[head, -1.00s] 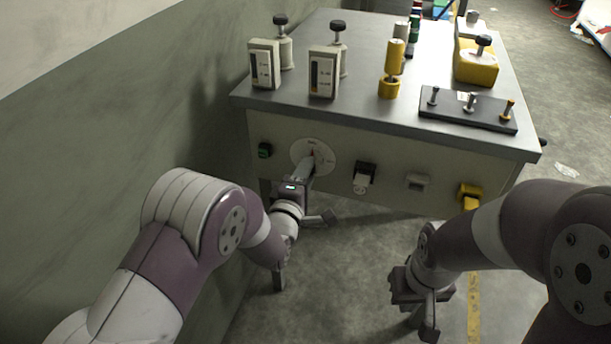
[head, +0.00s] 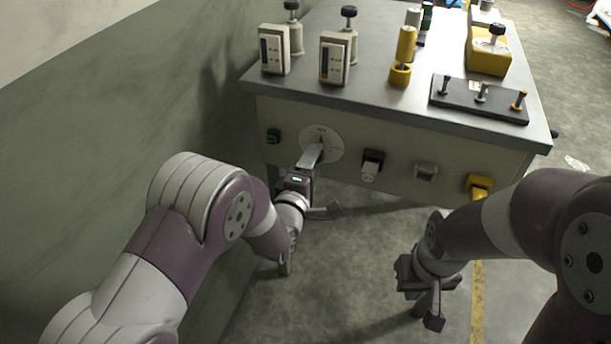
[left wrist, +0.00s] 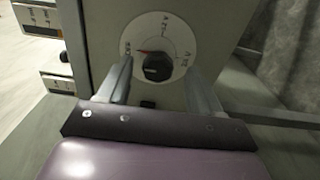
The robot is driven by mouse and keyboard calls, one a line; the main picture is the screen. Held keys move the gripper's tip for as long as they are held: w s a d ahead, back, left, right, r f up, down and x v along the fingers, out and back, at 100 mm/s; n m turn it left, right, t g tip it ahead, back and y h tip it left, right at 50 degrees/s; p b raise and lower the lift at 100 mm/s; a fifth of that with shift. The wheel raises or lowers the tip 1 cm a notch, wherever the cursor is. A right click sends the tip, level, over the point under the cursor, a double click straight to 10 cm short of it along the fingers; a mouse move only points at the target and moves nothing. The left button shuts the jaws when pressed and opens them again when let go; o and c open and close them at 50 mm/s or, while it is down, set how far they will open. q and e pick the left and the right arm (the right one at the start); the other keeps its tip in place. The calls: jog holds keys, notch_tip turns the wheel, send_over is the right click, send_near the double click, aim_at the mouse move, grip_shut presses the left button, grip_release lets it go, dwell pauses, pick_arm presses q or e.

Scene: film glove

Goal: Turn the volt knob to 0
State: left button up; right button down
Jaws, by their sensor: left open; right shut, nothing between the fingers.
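The volt knob is a black knob (left wrist: 157,67) on a round white dial (left wrist: 181,33) on the front panel of the bench. A red pointer mark shows beside the knob in the left wrist view. In the head view the dial (head: 333,143) is partly covered by my left gripper (head: 316,150). In the left wrist view my left gripper (left wrist: 160,88) is open, with one finger on each side of the knob; I cannot tell whether either touches it. The dial's small lettering is too blurred to read surely. My right gripper (head: 430,300) is shut and empty, low at the right, away from the panel.
The metal bench (head: 385,100) carries two meters (head: 335,60), yellow parts (head: 404,50) and a dark plate with posts (head: 480,98). A wall (head: 90,130) stands close at left.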

pick_arm(q)
jog(key=p+v, duration=0.1)
jog(key=v, duration=1)
jog(key=shift+s, duration=0.2)
jog(key=shift+r, duration=0.1)
